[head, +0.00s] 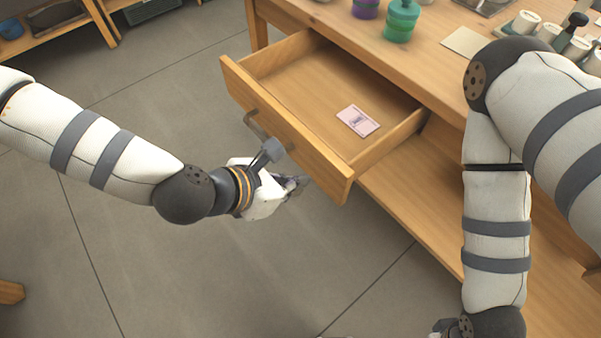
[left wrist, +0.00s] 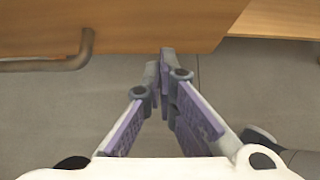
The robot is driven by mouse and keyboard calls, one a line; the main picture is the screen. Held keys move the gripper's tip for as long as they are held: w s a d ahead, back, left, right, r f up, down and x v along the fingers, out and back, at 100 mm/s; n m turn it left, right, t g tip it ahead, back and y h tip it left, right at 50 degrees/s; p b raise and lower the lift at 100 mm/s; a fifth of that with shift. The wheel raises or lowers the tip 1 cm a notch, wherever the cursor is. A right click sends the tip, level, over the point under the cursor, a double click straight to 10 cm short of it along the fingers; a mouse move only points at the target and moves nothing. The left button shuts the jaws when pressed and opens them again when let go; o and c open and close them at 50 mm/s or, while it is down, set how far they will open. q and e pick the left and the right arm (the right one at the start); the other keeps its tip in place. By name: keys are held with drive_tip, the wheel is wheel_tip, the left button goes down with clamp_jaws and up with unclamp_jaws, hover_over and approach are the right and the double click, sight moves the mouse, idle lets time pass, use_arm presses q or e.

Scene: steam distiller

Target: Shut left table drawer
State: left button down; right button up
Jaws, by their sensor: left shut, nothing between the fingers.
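The left table drawer (head: 290,128) is wooden and pulled well out of the table, with a pink card (head: 358,121) lying inside it. A dark bar handle (head: 262,128) is on its front. My left gripper (head: 298,184) is at the outer face of the drawer front, below and right of the handle. In the left wrist view its fingers (left wrist: 165,58) are together and empty, with the tips at the lower edge of the drawer front (left wrist: 140,22). The handle (left wrist: 55,64) shows to their left. I cannot tell whether the tips touch the wood.
The wooden table (head: 440,60) carries a green jar (head: 402,22), a purple jar (head: 366,8), a paper sheet (head: 464,41) and several white containers. A lower shelf (head: 400,200) runs under it. The grey floor in front of the drawer is clear.

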use_arm(q)
drive_tip(key=shift+w+d+r, duration=0.1)
drive_tip(key=shift+w+d, duration=0.45)
drive_tip(key=shift+d, duration=0.1)
use_arm(e)
drive_tip(key=shift+w+r, duration=0.1)
